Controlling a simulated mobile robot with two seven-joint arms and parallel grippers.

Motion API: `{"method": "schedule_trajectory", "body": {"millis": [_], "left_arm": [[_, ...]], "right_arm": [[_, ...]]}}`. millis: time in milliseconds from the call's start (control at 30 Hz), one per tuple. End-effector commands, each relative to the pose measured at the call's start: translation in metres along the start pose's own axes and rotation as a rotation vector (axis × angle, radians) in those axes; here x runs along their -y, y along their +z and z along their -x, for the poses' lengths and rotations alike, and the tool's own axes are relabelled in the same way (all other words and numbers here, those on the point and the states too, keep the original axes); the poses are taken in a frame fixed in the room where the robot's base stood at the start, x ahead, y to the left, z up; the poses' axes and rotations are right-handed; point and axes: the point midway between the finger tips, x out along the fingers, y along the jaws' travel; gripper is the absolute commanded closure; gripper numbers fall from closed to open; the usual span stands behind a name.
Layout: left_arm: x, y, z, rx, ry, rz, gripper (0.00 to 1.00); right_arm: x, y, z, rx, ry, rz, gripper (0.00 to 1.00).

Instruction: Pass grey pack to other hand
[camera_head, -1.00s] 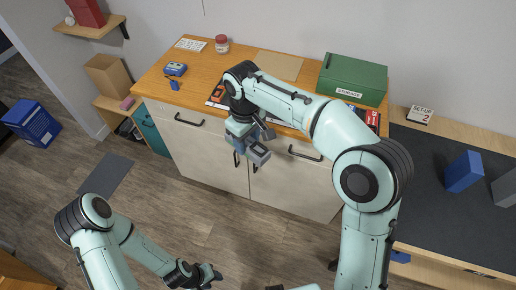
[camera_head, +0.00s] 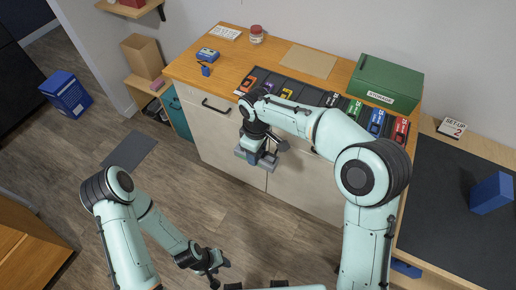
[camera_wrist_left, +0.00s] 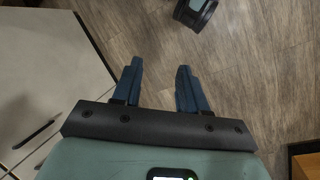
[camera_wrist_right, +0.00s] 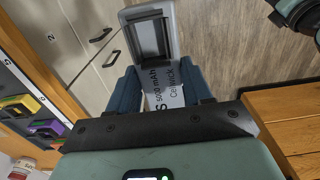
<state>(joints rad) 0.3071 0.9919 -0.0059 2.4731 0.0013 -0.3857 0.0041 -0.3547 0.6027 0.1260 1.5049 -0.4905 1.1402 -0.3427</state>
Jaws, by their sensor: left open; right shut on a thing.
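The grey pack (camera_wrist_right: 155,40) is a box with a dark recessed end and a white label reading "5000 mAh Cellwick". My right gripper (camera_wrist_right: 160,88) is shut on it, one finger on each side. In the head view the pack (camera_head: 265,165) hangs with my right gripper (camera_head: 256,152) in front of the white cabinet doors, below the counter top. My left gripper (camera_head: 219,270) is low in the head view, over the floor, well apart from the pack. In the left wrist view its two fingers (camera_wrist_left: 157,80) stand apart with nothing between them.
The wooden counter (camera_head: 232,42) carries a row of coloured packs (camera_head: 376,122), a green storage box (camera_head: 387,82), a blue device (camera_head: 207,55) and a jar (camera_head: 256,34). A dark-matted bench (camera_head: 440,210) with a blue block (camera_head: 491,192) is at right. Open floor lies around my left gripper.

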Motion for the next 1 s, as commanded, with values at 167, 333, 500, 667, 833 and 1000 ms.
{"method": "schedule_trajectory", "body": {"millis": [167,333,500,667,833,1000], "left_arm": [[0.0,0.0,0.0,0.0,0.0,0.0,0.57],[0.0,0.0,0.0,0.0,0.0,0.0,0.57],[0.0,0.0,0.0,0.0,0.0,0.0,0.57],[-0.002,-0.002,0.001,-0.008,-0.002,-0.004,0.25],[-0.022,-0.032,0.008,-0.114,-0.028,-0.046,0.2],[-0.076,-0.084,0.034,-0.35,-0.078,-0.126,0.2]], "right_arm": [[0.0,-0.001,0.002,-0.001,0.001,-0.307,0.94],[0.0,-0.001,0.002,0.002,0.001,-0.578,0.94],[0.0,-0.001,0.001,0.004,0.0,-0.764,0.94],[0.0,-0.001,0.001,0.006,0.0,-0.843,0.94],[0.0,-0.001,0.001,0.006,-0.001,-0.856,0.94],[0.0,-0.001,0.001,0.005,-0.001,-0.854,0.94]]}}
